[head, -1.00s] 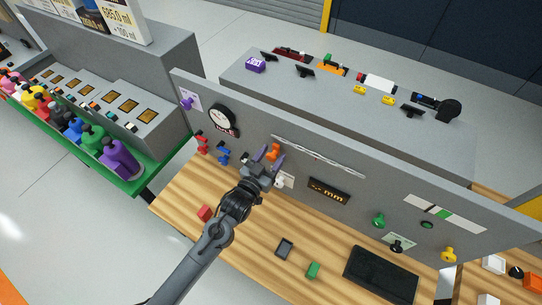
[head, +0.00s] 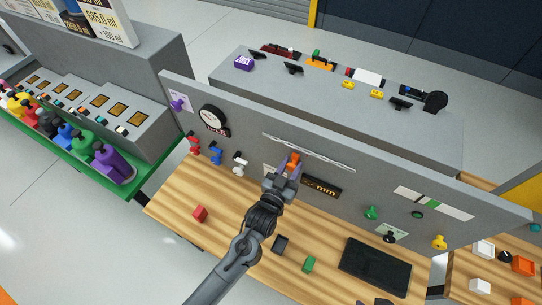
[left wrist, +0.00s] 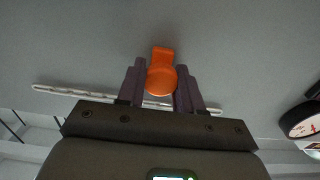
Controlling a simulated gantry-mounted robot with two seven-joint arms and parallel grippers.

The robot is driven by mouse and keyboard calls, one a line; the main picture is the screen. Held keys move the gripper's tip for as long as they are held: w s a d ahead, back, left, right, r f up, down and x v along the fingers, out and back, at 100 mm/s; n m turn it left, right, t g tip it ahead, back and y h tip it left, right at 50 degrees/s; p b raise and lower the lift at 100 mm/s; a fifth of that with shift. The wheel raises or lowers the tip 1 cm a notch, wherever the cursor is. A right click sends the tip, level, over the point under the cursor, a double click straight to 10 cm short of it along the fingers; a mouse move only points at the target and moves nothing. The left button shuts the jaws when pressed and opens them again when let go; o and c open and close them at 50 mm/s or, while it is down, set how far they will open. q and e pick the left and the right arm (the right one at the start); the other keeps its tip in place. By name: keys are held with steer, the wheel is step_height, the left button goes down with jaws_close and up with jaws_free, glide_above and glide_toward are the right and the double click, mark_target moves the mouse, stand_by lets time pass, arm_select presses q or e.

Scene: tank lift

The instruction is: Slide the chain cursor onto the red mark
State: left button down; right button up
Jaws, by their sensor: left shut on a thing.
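The orange cursor (head: 294,160) stands out from the grey upright panel, just below a long pale chain strip (head: 335,163). My left gripper (head: 288,166) is shut on it. In the left wrist view the orange cursor (left wrist: 161,78) sits between the two purple-grey fingers (left wrist: 162,90), with the pale strip (left wrist: 80,92) running behind them. In the head view the cursor is left of the strip's middle. I cannot make out a red mark on the strip. My right gripper cannot be made out.
A dark "mm" display (head: 325,188) is close right of my left gripper. Red (head: 194,145), blue (head: 216,154) and white (head: 240,163) knobs and a round gauge (head: 212,120) are on the panel to the left. Small blocks and a black pad (head: 375,266) lie on the wooden bench.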

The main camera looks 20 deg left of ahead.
arm_select(q)
steer(key=d, duration=0.3)
steer(key=shift+s+d, duration=0.15)
steer(key=shift+s, duration=0.15)
steer(key=c, duration=0.8)
jaws_free()
steer(key=s+a, duration=0.1)
steer(key=s, duration=0.9)
steer(key=shift+s+a+b, duration=0.35)
steer(key=shift+a+b, duration=0.05)
steer(key=shift+b, duration=0.05)
